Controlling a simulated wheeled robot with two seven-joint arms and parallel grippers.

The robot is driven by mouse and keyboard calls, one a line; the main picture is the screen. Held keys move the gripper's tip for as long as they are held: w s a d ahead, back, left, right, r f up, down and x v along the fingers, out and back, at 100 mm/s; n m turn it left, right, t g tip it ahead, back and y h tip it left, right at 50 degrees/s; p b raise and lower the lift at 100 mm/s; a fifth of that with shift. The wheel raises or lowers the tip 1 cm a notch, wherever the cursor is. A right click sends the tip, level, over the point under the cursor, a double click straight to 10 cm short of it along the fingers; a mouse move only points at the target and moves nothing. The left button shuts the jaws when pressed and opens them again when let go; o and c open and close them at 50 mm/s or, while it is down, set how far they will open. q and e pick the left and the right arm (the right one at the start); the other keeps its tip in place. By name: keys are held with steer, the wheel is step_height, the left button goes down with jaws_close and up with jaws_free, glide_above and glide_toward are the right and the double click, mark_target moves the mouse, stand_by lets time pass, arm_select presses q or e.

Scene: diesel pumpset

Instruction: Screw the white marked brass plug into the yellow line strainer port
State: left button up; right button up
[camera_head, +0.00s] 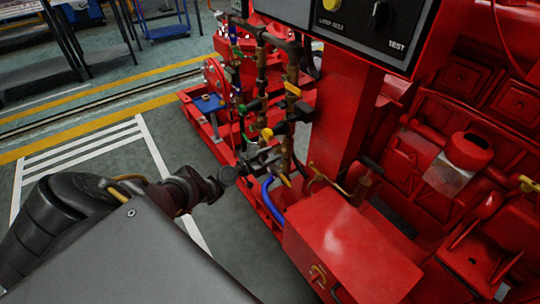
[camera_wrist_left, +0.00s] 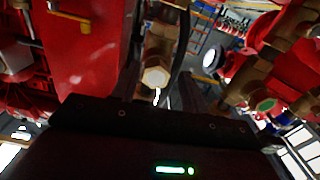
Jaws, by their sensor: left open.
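A brass hex plug with a pale, whitish face (camera_wrist_left: 155,77) shows in the left wrist view at the near end of a brass fitting body (camera_wrist_left: 159,45). How deep it sits cannot be told. My left gripper (camera_head: 268,160) is at the brass pipework in the head view, its jaws open. In the wrist view its dark fingers stand to either side of the plug, with a visible gap. In the head view the plug is not distinguishable. My right gripper is not in view.
Brass pipes (camera_head: 291,105) and a green-marked plug (camera_wrist_left: 265,104) are close to the gripper. A red box (camera_head: 345,250), a red column (camera_head: 340,115) and a blue hose (camera_head: 268,197) crowd the right side. Striped floor (camera_head: 90,150) lies clear at left.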

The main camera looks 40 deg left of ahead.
arm_select(q)
steer(key=n, duration=1.1)
steer(key=shift+s+d+f, duration=0.1)
steer(key=shift+d, duration=0.15)
steer(key=shift+d+r+p, duration=0.1)
steer(key=shift+r+p, duration=0.2)
steer(key=shift+p, duration=0.15)
steer(key=shift+c, duration=0.3)
jaws_close()
